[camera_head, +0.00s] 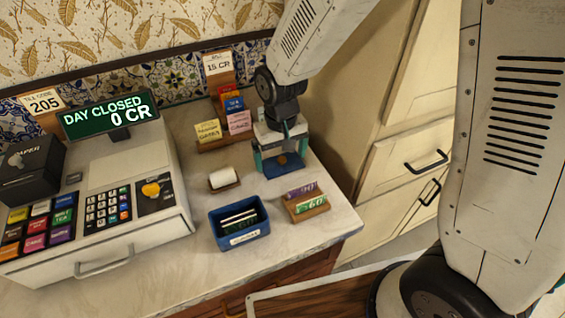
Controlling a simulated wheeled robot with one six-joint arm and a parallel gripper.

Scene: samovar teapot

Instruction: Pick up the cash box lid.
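The cash box lid (284,170) is a flat blue piece with a small round orange-brown knob (282,159) on top. It lies on the counter, right of centre. My gripper (281,155) is pointed down directly above the lid. Its two teal fingers are spread wide, one to each side of the knob, with a visible gap around it. Whether the fingertips touch the lid's edges I cannot tell. The far part of the lid is hidden behind my gripper. The open blue cash box (240,239) stands in front and to the left, with dark and pale slips inside.
A cash register (130,230) fills the left. A small wooden holder (306,213) with purple and green pieces is in front of the lid. Upright coloured cards (208,131) stand behind. The counter edge is close on the right.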

